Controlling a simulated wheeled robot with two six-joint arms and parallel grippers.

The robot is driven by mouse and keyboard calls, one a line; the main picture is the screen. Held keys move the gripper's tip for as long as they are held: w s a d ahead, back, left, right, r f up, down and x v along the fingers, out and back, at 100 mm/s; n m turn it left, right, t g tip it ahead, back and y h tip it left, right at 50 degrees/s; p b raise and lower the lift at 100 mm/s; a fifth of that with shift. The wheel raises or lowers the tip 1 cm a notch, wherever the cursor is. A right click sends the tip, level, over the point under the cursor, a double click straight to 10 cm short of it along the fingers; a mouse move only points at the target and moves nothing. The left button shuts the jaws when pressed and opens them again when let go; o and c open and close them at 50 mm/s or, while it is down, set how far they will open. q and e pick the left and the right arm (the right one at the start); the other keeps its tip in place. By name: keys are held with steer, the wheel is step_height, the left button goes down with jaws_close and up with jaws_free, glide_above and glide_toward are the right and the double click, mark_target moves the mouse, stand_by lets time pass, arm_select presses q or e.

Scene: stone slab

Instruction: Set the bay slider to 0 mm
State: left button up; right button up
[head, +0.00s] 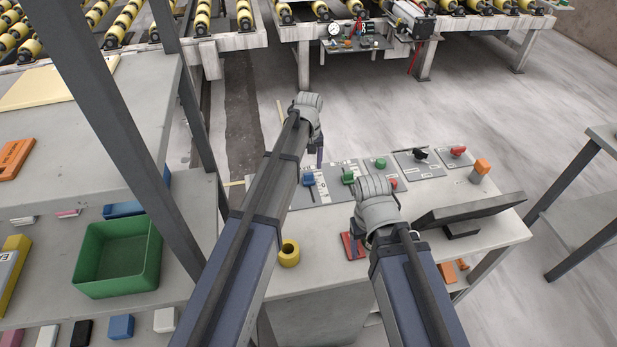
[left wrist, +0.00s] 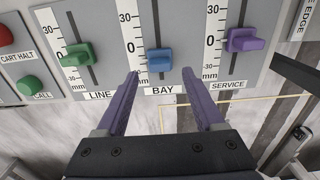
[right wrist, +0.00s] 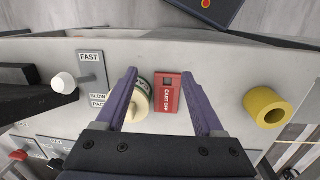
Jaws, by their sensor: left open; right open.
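The bay slider's blue knob (left wrist: 159,60) stands in a vertical slot above the label BAY in the left wrist view. It appears a little below the 0 mark on its scale, which reads 30 at the top. My left gripper (left wrist: 172,80) is open, its fingers on either side of and just below the knob, apart from it. In the head view the blue knob (head: 308,178) is on the panel below my left gripper (head: 320,155). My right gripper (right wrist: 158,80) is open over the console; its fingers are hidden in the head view.
The green LINE knob (left wrist: 78,54) and purple SERVICE knob (left wrist: 245,40) flank the blue one. Under my right gripper are a red CART OFF plate (right wrist: 167,94) and a cream round knob (right wrist: 125,104). A yellow ring (head: 289,253) stands on the console.

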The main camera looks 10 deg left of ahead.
mark_target(308, 174)
arm_select(q)
steer(key=shift+f+b, duration=1.4)
steer(key=shift+f, duration=0.6)
arm_select(e)
steer(key=shift+f, duration=1.95)
arm_select(q)
steer(key=shift+r, duration=0.1)
jaws_close()
